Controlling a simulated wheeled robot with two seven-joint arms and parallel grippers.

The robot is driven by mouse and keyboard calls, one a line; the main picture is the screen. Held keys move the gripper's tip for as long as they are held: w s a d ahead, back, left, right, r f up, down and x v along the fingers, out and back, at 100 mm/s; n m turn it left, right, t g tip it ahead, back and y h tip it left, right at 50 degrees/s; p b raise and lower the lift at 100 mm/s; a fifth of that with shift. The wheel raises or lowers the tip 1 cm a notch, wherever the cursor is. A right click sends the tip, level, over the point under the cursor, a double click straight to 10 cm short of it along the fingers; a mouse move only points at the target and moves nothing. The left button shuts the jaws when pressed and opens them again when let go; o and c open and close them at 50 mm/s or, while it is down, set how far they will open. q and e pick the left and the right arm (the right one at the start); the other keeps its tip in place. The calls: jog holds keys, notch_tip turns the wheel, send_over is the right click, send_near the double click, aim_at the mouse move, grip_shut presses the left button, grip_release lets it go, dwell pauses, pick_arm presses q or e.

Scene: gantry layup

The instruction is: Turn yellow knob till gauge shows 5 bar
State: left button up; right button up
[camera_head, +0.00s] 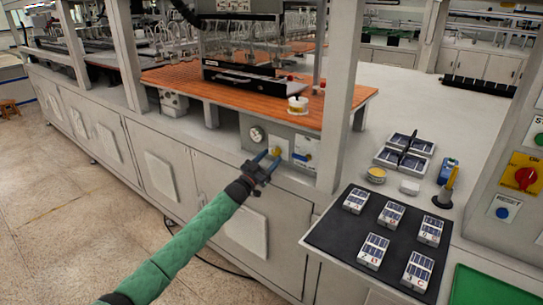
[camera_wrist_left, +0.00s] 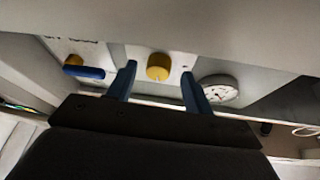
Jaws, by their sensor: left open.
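The yellow knob (camera_head: 276,151) sits on a grey panel on the front of the long bench. A round white gauge (camera_head: 256,134) is to its left in the head view; its reading is too small to tell. My left gripper (camera_head: 265,161) is open, its blue fingers pointing at the knob. In the left wrist view the yellow knob (camera_wrist_left: 159,67) appears between the two spread fingers (camera_wrist_left: 157,82), with a gap on each side; I cannot tell how deep the fingers reach. The gauge (camera_wrist_left: 218,90) shows at right there, partly behind a finger. My right gripper is not in view.
A blue-and-yellow handle (camera_head: 303,154) is on the panel right of the knob, and also shows in the left wrist view (camera_wrist_left: 84,70). The orange bench top (camera_head: 250,97) overhangs above. A black mat (camera_head: 333,233) with several small solar panel blocks lies at right.

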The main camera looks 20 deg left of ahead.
pick_arm(q)
jog(key=shift+w+d+r, duration=0.3)
jog(key=shift+w+d, duration=0.05)
jog(key=shift+w, duration=0.1)
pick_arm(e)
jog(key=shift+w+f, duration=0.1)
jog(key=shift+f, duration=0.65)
pick_arm(q)
jog(key=shift+c, duration=0.4)
jog(key=c, duration=0.9)
